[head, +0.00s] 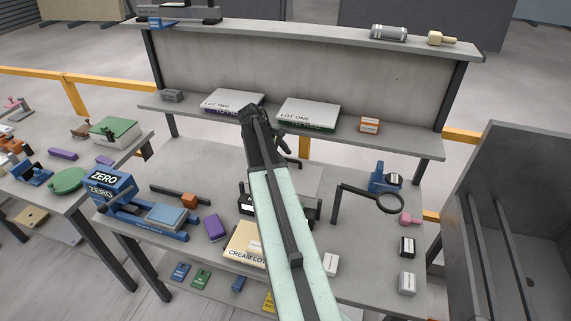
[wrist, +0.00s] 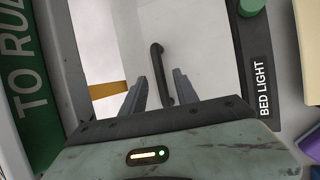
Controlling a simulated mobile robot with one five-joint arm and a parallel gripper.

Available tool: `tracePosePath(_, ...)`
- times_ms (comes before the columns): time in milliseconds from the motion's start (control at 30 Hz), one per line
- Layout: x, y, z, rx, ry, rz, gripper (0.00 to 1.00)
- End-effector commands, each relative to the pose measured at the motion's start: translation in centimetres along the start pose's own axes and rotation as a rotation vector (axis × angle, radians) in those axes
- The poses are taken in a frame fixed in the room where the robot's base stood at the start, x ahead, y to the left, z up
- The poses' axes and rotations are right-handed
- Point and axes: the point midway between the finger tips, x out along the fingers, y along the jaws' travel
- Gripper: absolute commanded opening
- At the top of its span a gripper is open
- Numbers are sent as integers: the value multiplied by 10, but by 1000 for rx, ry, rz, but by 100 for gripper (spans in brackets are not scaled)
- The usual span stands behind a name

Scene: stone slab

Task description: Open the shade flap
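A dark handle bar (wrist: 158,72) stands out in front of a pale surface (wrist: 205,45) in the wrist view. I take this to be part of the shade flap, but cannot be sure. In the head view a grey panel (head: 300,180) shows just right of my arm, partly hidden by it, with dark parts beside it. My gripper (wrist: 160,90) is open, its two fingers on either side of the bar's lower end in the picture. I cannot tell whether they touch it. In the head view my gripper (head: 284,140) is mostly hidden behind my arm's end.
A dark strip labelled BED LIGHT (wrist: 264,88) with a green knob (wrist: 252,8) is at the right. The shelf holds LOT TWO (head: 234,99) and LOT ONE (head: 308,112) plates. A black ring on an arm (head: 390,203) stands right of the panel.

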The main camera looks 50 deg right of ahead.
Motion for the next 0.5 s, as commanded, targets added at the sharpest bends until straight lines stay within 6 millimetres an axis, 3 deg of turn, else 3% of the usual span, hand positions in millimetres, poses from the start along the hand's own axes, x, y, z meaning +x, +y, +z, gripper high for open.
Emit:
tracePosePath(67, 11, -1, -1, 0, 0, 0, 36)
tracePosePath(300, 8, 0, 0, -1, 1, 0, 36)
tracePosePath(433, 8, 0, 0, -1, 1, 1, 0)
tracePosePath(500, 8, 0, 0, -1, 1, 1, 0)
